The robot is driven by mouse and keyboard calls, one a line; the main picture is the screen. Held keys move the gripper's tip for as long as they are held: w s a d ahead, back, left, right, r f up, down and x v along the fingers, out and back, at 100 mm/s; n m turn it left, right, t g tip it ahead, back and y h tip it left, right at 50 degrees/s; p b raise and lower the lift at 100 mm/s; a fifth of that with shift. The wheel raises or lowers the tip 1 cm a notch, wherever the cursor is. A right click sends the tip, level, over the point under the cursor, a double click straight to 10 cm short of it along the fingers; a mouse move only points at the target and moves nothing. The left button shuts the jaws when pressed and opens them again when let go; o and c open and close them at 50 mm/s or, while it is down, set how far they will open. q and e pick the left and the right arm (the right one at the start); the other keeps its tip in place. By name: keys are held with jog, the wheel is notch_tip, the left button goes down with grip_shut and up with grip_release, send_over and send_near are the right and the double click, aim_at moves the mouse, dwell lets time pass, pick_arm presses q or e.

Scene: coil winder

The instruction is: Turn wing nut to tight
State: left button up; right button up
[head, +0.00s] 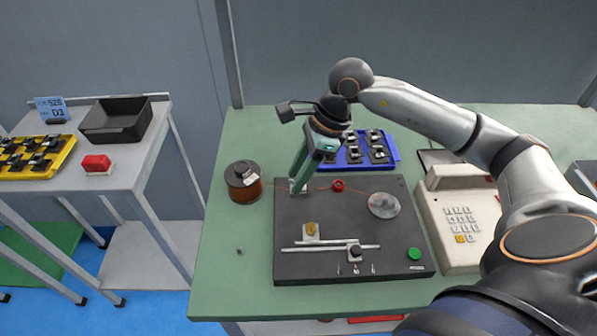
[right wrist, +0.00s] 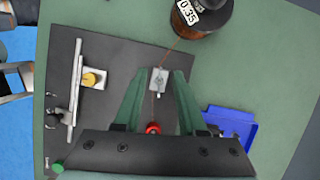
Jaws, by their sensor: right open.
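The wing nut (right wrist: 160,85) looks like a small grey piece on a light metal plate at the back left of the dark winder base (head: 350,230). In the head view, the metal plate (head: 293,186) is partly hidden by my right gripper. My right gripper (head: 299,181) points down at this spot with green fingers. In the right wrist view the right gripper (right wrist: 161,74) is open, with one finger on each side of the wing nut and visible gaps between. Whether the fingertips touch the plate cannot be told. My left gripper is not in view.
A copper wire spool (head: 244,184) stands left of the base, its thin wire crossing the plate towards a red knob (head: 338,186) and a silver disc (head: 384,205). A blue tray (head: 352,157) lies behind, and a beige keypad unit (head: 458,222) stands right. The table's front left is mostly clear.

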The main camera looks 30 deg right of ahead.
grip_shut()
dwell(0.6)
